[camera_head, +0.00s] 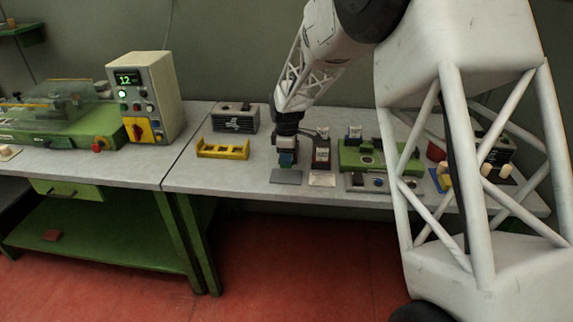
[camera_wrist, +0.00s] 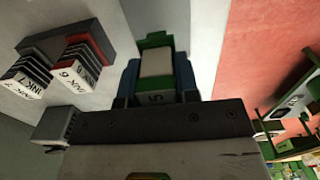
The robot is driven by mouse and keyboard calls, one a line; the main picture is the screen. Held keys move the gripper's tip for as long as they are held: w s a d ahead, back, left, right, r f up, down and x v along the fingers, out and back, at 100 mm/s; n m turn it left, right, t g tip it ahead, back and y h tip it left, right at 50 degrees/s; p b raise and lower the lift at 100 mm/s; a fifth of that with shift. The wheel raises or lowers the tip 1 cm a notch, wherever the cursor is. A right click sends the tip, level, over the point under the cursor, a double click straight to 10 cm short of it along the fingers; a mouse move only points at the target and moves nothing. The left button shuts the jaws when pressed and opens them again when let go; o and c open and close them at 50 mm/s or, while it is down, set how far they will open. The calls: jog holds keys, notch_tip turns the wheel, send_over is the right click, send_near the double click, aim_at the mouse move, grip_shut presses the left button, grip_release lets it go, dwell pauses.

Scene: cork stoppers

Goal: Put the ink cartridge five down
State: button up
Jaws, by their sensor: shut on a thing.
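The ink cartridge five (camera_wrist: 156,97), marked "5", is a block with a pale middle and a green end (camera_wrist: 155,40). It sits between the blue fingers of my gripper (camera_wrist: 157,78) in the wrist view, and the gripper is shut on it. In the head view my gripper (camera_head: 287,156) points down over the table, just behind a flat grey plate (camera_head: 286,177). The fingers hide much of the cartridge there. I cannot tell whether its underside touches the table.
Cartridges marked INK 7 (camera_wrist: 27,78) and INK 6 (camera_wrist: 80,68) stand beside the held one. A yellow rack (camera_head: 222,150) and a dark-fronted grey box (camera_head: 235,118) are to the left. A green fixture (camera_head: 350,158) is to the right. Bare table (camera_head: 205,180) lies at front left.

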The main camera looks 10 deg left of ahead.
jog(key=shift+f, duration=0.1)
jog(key=shift+f, duration=1.65)
jog(key=shift+f, duration=0.15)
jog(key=o, duration=1)
notch_tip(320, 180, up, 12)
jog(key=shift+r, duration=0.15)
